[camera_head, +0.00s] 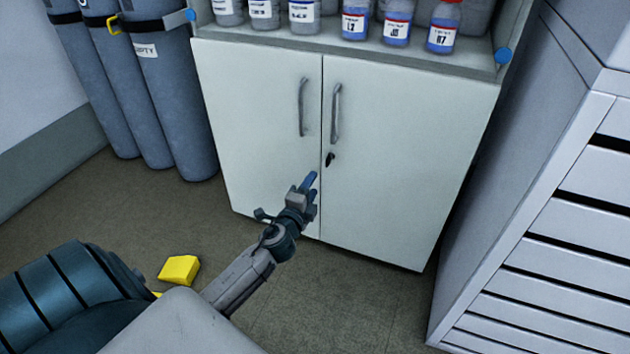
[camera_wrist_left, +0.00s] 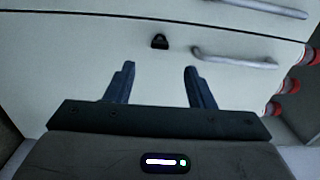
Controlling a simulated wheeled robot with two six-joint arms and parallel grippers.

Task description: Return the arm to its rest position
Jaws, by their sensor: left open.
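My left gripper (camera_head: 309,186) reaches in front of the white cabinet (camera_head: 410,150), below its door handles. In the left wrist view the left gripper (camera_wrist_left: 158,85) is open, with two dark blue fingers apart and nothing between them. The cabinet doors are closed. A dark key or lock (camera_head: 330,159) sits on the right door near the seam, just above the fingertips in the head view. It also shows ahead of the fingers in the left wrist view (camera_wrist_left: 160,41). Whether the fingers touch the door cannot be told. My right gripper is not in view.
Two bar handles, left (camera_head: 302,107) and right (camera_head: 336,113), stand out from the doors. Several labelled bottles (camera_head: 354,20) line the shelf above. Gas cylinders (camera_head: 177,100) stand at left, a drawer unit (camera_head: 560,230) at right. A yellow block (camera_head: 179,269) shows low at left.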

